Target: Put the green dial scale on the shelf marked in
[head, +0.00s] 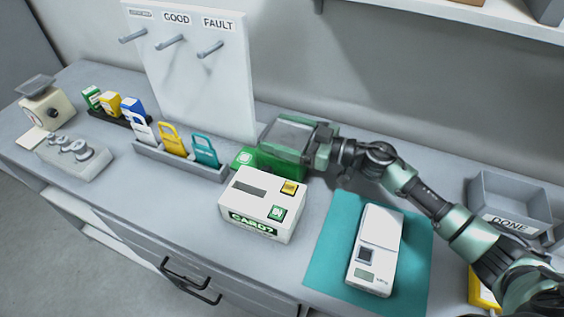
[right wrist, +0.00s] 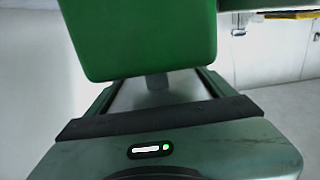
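The green dial scale (head: 262,162) stands on the table behind the white CARD? box, partly covered by my right gripper (head: 292,142). In the right wrist view a large green block (right wrist: 145,40), which looks like the scale's body, fills the upper middle, just ahead of the palm. The fingers reach in at the scale from the right in the head view. Their tips and any contact are hidden, so I cannot tell whether they are closed on it. My left gripper is out of view. A shelf (head: 465,12) shows at the top right; no "in" marking is readable.
The white CARD? box (head: 258,222) stands in front of the scale. A white scale (head: 376,252) lies on a teal mat (head: 325,258). A DONE bin (head: 510,190) is at right. A cream scale (head: 50,105), weights (head: 75,152), coloured tags (head: 172,143) and a hook board (head: 205,85) stand left.

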